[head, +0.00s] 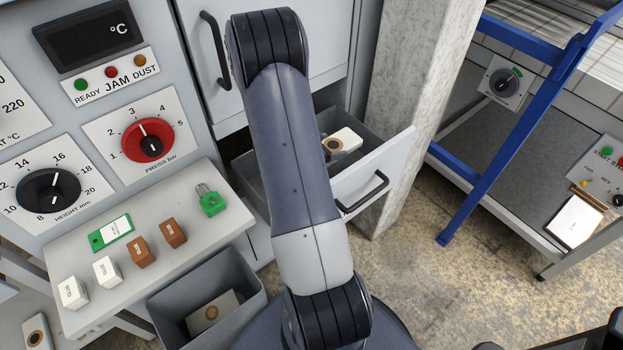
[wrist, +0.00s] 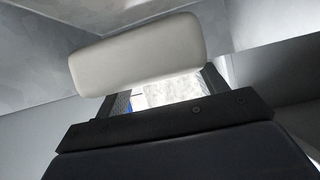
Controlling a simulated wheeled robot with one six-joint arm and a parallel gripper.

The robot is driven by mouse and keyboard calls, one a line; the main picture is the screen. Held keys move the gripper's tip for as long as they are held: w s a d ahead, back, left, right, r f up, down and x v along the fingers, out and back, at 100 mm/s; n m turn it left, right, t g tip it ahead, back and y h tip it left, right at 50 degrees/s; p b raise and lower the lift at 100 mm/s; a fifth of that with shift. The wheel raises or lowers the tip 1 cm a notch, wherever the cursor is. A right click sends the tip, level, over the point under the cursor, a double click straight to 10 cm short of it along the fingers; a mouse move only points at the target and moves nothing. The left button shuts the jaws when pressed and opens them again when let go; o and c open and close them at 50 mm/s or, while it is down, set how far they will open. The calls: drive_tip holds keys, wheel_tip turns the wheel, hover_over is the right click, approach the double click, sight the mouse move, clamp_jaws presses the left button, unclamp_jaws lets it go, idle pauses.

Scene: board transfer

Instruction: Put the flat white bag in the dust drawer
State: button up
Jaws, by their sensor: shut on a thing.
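In the wrist view a plain white block-like bag (wrist: 140,48) with rounded edges lies across the fingertips of my gripper (wrist: 165,88), which is shut on it. Grey walls surround it there. In the head view the open grey drawer (head: 378,170) stands out below the cabinet door. A white bag with a dark ring mark (head: 346,137) shows inside or just above the drawer, beside my arm. I cannot tell if it is the held one.
A concrete pillar (head: 420,90) stands close right of the drawer. A shelf (head: 150,260) with several small blocks, a green tag and a green padlock juts out at left. A grey bin (head: 165,305) holds a ring-marked pack (head: 214,312). A blue frame (head: 505,130) stands at right.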

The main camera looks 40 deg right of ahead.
wheel_tip(320, 180, down, 9)
drive_tip(key=shift+r+b, duration=0.15)
drive_tip(key=shift+b, duration=0.55)
drive_tip(key=shift+f, duration=0.2)
drive_tip(key=o, duration=1)
drive_tip(key=shift+r, duration=0.2)
drive_tip(key=shift+a+r, duration=0.2)
drive_tip(key=shift+a, duration=0.1)
drive_tip(key=p+v, duration=0.1)
drive_tip(key=v, duration=0.6)
drive_tip(key=shift+f, duration=0.1)
